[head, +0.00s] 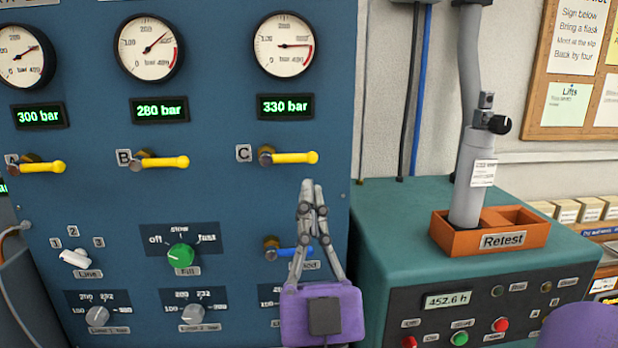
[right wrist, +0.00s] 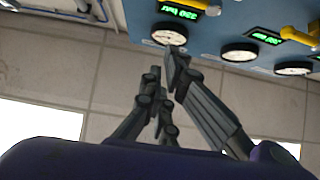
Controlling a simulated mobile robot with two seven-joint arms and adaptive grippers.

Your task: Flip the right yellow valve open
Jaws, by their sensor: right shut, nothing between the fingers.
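The right yellow valve, labelled C (head: 295,157), is on the blue panel under the 330 bar display. Its handle lies horizontal, pointing right. Two more yellow valves, A (head: 42,167) and B (head: 160,162), also have horizontal handles. My right gripper (head: 313,182) is in front of the panel, its fingertips just below the tip of valve C's handle in the head view. Its fingers are shut and empty; I cannot tell if they touch the handle. The right wrist view also shows the shut fingers (right wrist: 165,60). My left gripper is not in view.
A blue valve handle (head: 290,252) is partly hidden behind my right gripper. Gauges and a green knob (head: 181,255) are on the panel. To the right, a teal cabinet (head: 390,230) carries an orange Retest tray (head: 440,232) with a grey cylinder (head: 467,195) standing in it.

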